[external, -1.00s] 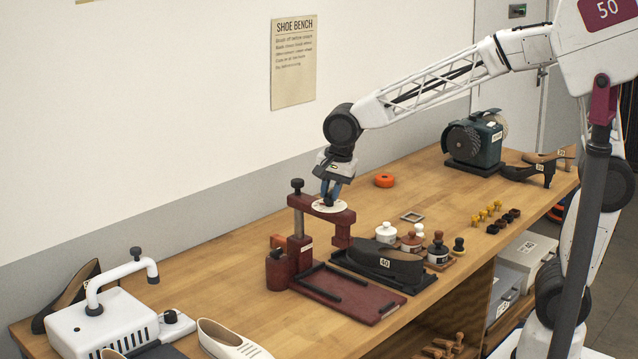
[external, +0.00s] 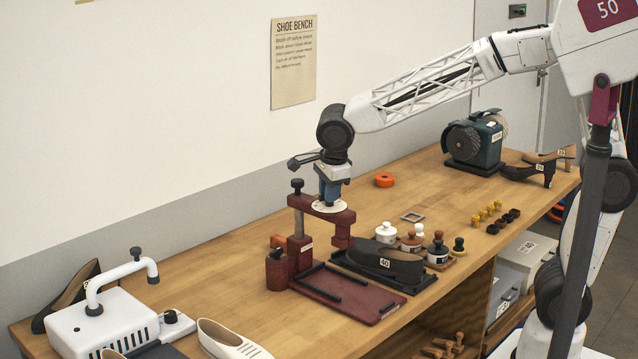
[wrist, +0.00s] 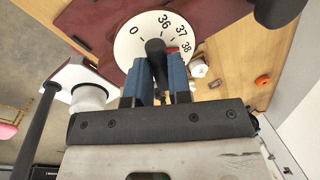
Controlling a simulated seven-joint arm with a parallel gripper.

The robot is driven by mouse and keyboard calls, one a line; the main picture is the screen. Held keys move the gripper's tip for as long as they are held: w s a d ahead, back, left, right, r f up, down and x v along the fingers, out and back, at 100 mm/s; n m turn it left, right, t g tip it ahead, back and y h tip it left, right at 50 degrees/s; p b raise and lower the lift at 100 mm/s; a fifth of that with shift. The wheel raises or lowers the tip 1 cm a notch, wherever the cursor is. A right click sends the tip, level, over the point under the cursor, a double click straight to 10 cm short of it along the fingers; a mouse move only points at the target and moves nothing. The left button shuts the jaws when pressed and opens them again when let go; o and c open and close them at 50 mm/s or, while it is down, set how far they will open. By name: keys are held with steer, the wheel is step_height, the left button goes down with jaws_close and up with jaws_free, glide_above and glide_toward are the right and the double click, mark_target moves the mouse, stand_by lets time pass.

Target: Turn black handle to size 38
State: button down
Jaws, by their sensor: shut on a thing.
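The round white dial (wrist: 128,48) carries the marks 0, 36, 37 and 38. It sits on top of the dark red press (external: 343,217), facing up. The black handle (wrist: 155,46) stands at the middle of the dial. My gripper (wrist: 161,76) is shut on the black handle with its blue fingers on either side. A small red mark (wrist: 172,49) shows right of the handle, close to the 38; I cannot tell if it lines up exactly. In the external view my gripper (external: 329,196) points down onto the dial and hides the handle.
A black shoe marked 40 (external: 395,264) lies on a stand right of the press. A white machine with a curved arm (external: 92,325) is at the front left. An orange ring (external: 384,180) lies behind, with bare bench around it.

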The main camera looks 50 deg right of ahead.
steer(key=shift+m, duration=0.5)
steer(key=c, duration=1.1)
jaws_free()
steer(key=shift+o, duration=0.2)
step_height(320, 180, up, 8)
steer(key=s, duration=0.1)
steer(key=shift+s+a+f, duration=0.15)
steer(key=shift+a, duration=0.15)
steer(key=shift+d, duration=0.1)
